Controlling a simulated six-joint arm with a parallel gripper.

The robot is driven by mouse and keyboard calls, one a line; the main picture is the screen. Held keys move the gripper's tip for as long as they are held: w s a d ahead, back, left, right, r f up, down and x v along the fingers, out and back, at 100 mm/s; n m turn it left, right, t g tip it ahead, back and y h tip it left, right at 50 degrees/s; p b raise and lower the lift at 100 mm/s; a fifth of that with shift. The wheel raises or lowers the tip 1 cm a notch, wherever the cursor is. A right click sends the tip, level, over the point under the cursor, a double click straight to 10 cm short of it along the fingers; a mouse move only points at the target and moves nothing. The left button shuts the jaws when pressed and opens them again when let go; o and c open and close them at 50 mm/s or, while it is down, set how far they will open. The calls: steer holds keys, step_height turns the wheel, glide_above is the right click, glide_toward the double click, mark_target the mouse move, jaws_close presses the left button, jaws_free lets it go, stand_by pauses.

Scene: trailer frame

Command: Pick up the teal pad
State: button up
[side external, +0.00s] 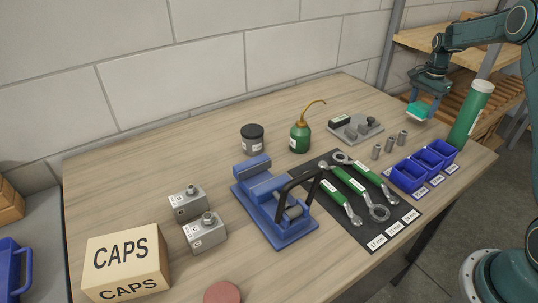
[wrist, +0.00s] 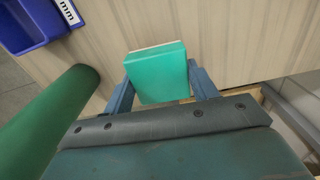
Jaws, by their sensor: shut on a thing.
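The teal pad (side external: 418,110) is a small block with a pale layer along one edge. My gripper (side external: 424,108) is shut on it at the right rear of the workbench. In the wrist view the teal pad (wrist: 160,74) sits between the two blue-grey fingers of my gripper (wrist: 160,85), one on each side. The pad appears to be held above the bench's far right edge; the exact gap beneath it is hard to tell.
A tall green cylinder (side external: 471,114) stands close to the right of my gripper. Blue bins (side external: 409,178), small metal sockets (side external: 389,145) and a grey plate with parts (side external: 356,128) are nearby. Wooden shelving (side external: 440,40) is behind.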

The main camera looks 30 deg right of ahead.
mark_target(422, 106)
step_height(422, 106, up, 16)
stand_by(0.4)
stand_by(0.5)
